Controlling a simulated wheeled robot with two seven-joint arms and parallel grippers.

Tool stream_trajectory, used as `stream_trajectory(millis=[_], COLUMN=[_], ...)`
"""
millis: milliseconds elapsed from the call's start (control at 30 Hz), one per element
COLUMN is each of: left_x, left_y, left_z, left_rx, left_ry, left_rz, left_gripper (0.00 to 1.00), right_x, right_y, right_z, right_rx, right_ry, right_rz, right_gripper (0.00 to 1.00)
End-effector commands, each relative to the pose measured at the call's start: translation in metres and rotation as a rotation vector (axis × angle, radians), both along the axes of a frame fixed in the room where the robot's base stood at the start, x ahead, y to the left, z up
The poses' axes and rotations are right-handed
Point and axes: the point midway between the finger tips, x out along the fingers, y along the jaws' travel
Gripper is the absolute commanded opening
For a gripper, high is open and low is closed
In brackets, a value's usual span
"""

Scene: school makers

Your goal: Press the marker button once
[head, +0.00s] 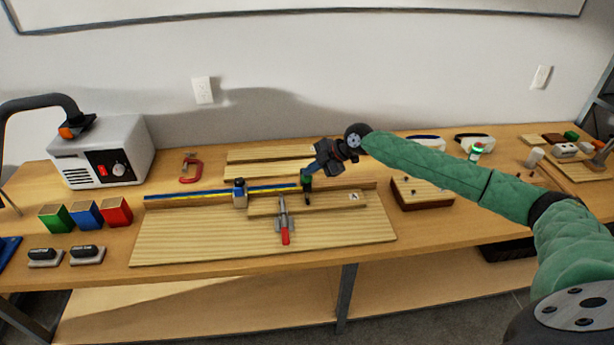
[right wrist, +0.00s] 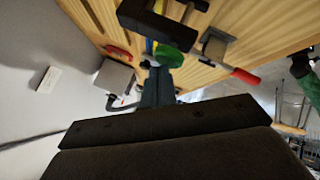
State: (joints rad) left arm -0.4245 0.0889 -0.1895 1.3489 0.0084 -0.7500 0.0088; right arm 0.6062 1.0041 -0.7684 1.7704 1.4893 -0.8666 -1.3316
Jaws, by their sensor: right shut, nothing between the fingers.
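The marker, a dark bracket (right wrist: 150,18) with a round green button (right wrist: 168,55), stands at the right part of the wooden jig. In the head view the green button (head: 306,179) is small and partly hidden by my gripper. My right gripper (head: 308,173) reaches in from the right, tilted down to the left, with its fingertips right at the button. In the right wrist view its shut, empty fingers (right wrist: 160,84) end at the button's near edge; I cannot tell whether they touch it. My left gripper is not in view.
The jig board (head: 170,245) carries a blue-yellow ruler strip (head: 190,195), a block stop (head: 239,194), a wooden strip marked A (head: 335,201) and a red-handled clamp (head: 284,222). A wooden block with holes (head: 420,192) stands to the right. A grey machine (head: 110,150) is far left.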

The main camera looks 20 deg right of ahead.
Motion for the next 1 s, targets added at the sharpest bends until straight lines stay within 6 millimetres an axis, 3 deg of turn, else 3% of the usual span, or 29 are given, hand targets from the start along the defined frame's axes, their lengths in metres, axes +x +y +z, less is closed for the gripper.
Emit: stream_trajectory(millis=[500, 1000], left_x=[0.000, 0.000], left_y=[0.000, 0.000], left_z=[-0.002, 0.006], left_rx=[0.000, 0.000], left_ry=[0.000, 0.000], left_rz=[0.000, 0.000], left_gripper=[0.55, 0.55], right_x=[0.000, 0.000], right_y=[0.000, 0.000], right_z=[-0.003, 0.017], right_rx=[0.000, 0.000], right_ry=[0.001, 0.001], right_rz=[0.001, 0.001], right_gripper=[0.00, 0.00])
